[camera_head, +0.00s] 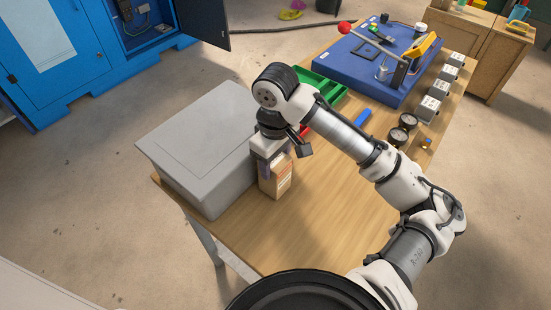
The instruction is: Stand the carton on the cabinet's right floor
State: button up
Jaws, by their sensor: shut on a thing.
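The carton (282,180) is a small orange-brown box with a paler top, upright at the table's left part, beside the grey box. My gripper (268,165) points down over its top and is shut on it. The fingers partly hide the carton's upper part. I cannot tell whether its base touches the table. The blue cabinet (50,50) stands on the floor at the upper left. Its right part is open, with a dark door (203,20) swung out to the right. Some grey fittings show inside; the right floor is only partly in view.
A large grey lidded box (200,145) fills the wooden table's (330,220) left end, close to my gripper. A green tray (325,88), a blue panel with instruments (385,60), gauges and several small boxes lie further right. Bare floor separates table and cabinet.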

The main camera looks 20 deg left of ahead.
jog(key=shift+f, duration=0.2)
jog(key=o, duration=1.4)
jog(key=shift+c, duration=0.2)
